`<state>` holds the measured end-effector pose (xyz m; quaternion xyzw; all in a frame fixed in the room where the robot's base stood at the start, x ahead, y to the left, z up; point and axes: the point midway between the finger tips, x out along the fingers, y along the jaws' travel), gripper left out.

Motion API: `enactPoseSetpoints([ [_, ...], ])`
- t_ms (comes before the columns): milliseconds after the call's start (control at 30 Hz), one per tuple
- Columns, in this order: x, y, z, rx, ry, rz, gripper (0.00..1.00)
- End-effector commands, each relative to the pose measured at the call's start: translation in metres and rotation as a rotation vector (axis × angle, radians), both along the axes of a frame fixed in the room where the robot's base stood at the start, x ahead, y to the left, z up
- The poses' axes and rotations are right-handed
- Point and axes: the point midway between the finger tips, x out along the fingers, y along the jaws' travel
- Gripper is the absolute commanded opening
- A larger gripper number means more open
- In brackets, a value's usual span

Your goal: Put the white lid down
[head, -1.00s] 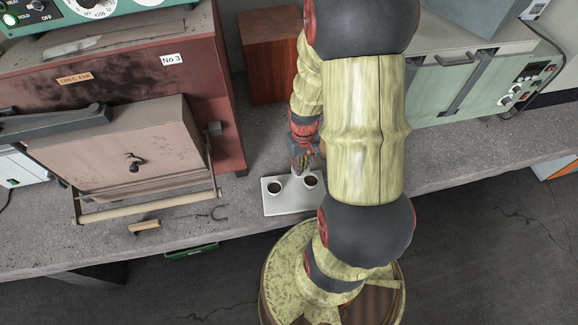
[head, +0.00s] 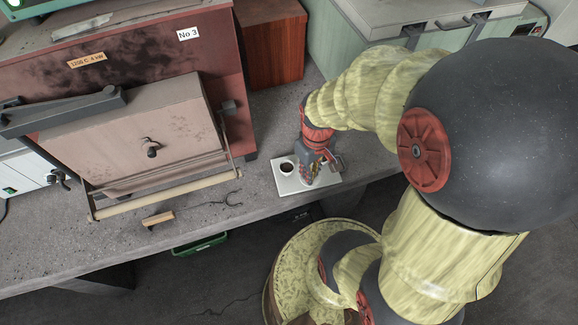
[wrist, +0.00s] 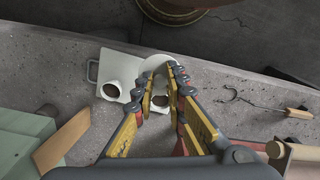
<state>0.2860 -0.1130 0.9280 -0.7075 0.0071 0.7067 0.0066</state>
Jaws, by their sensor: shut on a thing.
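In the wrist view the white lid (wrist: 155,62) is a pale round piece at the fingertips of my gripper (wrist: 161,76), which is shut on it. Below is a white tray (wrist: 122,55) with two white cups holding something dark brown. One cup (wrist: 111,91) stands clear; the other cup (wrist: 161,101) shows between my fingers. In the head view my gripper (head: 312,170) is low over the tray (head: 291,187), beside the open left cup (head: 287,168). My gripper hides most of the other cup and I cannot make out the lid there. Whether the lid touches the tray is unclear.
A red-brown furnace (head: 215,80) stands left of the tray on the concrete bench (head: 255,140). A hooked tool with a wooden handle (head: 158,218) lies near the front edge. A wooden block (head: 272,50) and pale green equipment (head: 335,40) stand behind. Bare bench lies between furnace and tray.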

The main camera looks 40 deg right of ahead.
Motion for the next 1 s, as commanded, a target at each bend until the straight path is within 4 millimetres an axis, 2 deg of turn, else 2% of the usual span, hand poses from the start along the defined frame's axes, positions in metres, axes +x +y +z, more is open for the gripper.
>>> enactPoseSetpoints([
  [300, 0.069, -0.003, -0.036, 0.001, 0.003, 0.004, 0.01],
  [367, 0.082, -0.004, -0.042, 0.001, 0.003, 0.004, 0.01],
  [500, 0.101, -0.005, -0.067, 0.001, 0.004, 0.002, 0.01],
  [633, 0.115, -0.006, -0.082, 0.001, 0.003, 0.002, 0.01],
  [867, 0.124, -0.007, -0.091, 0.001, 0.002, 0.002, 0.01],
  [1000, 0.130, -0.007, -0.110, 0.001, 0.003, 0.001, 0.01],
])
